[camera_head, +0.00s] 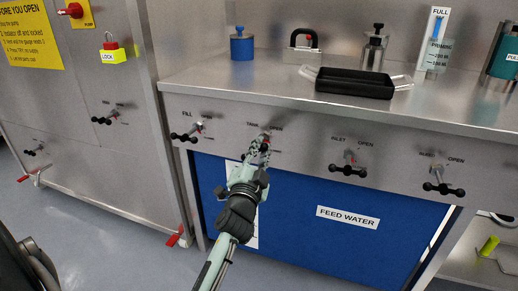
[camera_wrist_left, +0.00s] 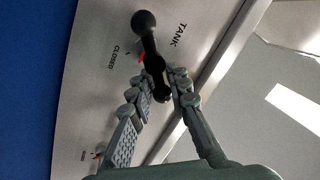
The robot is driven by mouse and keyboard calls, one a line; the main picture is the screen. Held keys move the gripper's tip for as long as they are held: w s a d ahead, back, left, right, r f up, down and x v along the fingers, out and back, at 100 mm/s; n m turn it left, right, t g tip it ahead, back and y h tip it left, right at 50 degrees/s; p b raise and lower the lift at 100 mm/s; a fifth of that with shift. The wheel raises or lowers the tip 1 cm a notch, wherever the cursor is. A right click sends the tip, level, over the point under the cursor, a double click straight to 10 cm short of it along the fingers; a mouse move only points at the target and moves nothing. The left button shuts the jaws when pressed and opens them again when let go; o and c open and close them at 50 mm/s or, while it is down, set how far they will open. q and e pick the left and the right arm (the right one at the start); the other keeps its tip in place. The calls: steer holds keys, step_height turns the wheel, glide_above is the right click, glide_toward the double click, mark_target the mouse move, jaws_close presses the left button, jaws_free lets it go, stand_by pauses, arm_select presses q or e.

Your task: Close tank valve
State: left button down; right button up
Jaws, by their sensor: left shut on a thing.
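The tank valve sits on the steel panel under the "TANK" label. In the left wrist view its black handle (camera_wrist_left: 149,40) is a bar with rounded ends. A small red mark shows beside the handle, on the side of the "CLOSED" label (camera_wrist_left: 122,60). My left gripper (camera_wrist_left: 162,88) is shut on the near end of the handle, with one finger on each side. In the head view my left gripper (camera_head: 258,150) reaches up to the panel and hides most of this valve. My right gripper is in neither view.
The fill valve (camera_head: 186,134) is left of my gripper; the inlet valve (camera_head: 348,168) and another valve (camera_head: 442,187) are to the right. A blue "FEED WATER" panel (camera_head: 320,220) lies below. A black tray (camera_head: 355,84) stands on the counter above.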

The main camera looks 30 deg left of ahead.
arm_select(q)
steer(key=m, duration=0.3)
steer(key=m+t+h, duration=0.1)
steer(key=shift+w+d+f, duration=0.1)
steer(key=shift+d+f, duration=0.1)
steer(key=shift+f, duration=0.15)
steer(key=shift+f+m+b, duration=0.15)
steer(key=shift+m+b, duration=0.15)
steer(key=shift+m, duration=0.9)
steer(key=shift+d+f+m+h, duration=0.1)
steer(key=shift+f+m+h, duration=0.15)
steer(key=shift+m+h, duration=0.7)
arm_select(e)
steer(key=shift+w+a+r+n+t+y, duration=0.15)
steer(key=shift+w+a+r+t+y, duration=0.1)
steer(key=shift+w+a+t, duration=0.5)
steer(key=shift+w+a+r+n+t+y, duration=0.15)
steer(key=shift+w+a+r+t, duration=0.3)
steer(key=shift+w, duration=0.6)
arm_select(q)
steer(key=shift+m+y, duration=0.25)
steer(key=shift+m, duration=0.3)
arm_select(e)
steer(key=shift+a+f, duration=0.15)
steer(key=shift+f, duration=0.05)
